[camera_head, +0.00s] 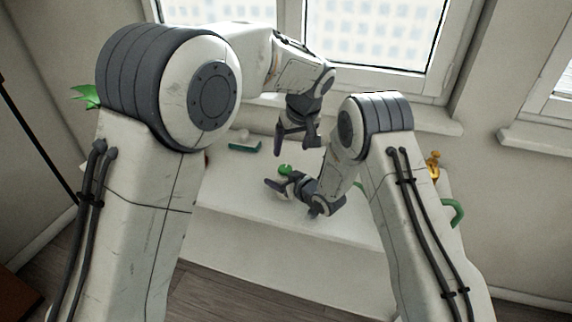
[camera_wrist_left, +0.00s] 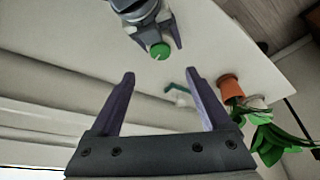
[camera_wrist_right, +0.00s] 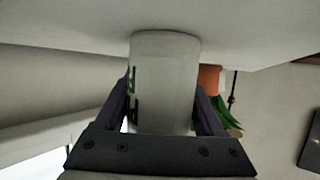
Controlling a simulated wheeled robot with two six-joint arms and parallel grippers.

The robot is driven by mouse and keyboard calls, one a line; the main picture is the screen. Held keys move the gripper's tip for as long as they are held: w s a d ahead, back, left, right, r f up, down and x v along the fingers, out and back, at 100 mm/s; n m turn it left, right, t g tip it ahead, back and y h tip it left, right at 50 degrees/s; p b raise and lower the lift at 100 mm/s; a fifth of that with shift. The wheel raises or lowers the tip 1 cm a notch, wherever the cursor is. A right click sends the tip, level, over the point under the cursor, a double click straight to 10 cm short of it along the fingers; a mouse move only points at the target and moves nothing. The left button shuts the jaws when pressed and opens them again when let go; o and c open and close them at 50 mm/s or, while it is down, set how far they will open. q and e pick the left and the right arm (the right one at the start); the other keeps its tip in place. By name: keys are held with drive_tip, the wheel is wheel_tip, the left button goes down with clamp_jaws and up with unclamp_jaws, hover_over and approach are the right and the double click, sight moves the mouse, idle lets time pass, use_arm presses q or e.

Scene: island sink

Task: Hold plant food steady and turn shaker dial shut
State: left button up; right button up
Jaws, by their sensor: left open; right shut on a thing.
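The plant food shaker is a white cylinder (camera_wrist_right: 165,75) with a green dial (camera_head: 285,169) on its top. My right gripper (camera_head: 286,190) is shut around its sides, and the shaker stands upright on the white counter. The right wrist view shows both fingers on the cylinder, with some dark green print on its left side. My left gripper (camera_head: 296,146) is open and empty above the shaker. In the left wrist view the green dial (camera_wrist_left: 160,50) appears beyond the two open fingertips (camera_wrist_left: 160,77), centred between them and apart from them.
A teal brush-like item (camera_head: 244,146) lies on the counter (camera_head: 235,190) behind and left. A terracotta pot (camera_wrist_left: 230,88) with a leafy plant (camera_wrist_left: 270,140) stands near the counter's end. A gold item (camera_head: 433,165) and a green handle (camera_head: 453,212) are at right. The window is behind.

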sight(285, 168)
use_arm(q)
drive_tip(key=x, duration=1)
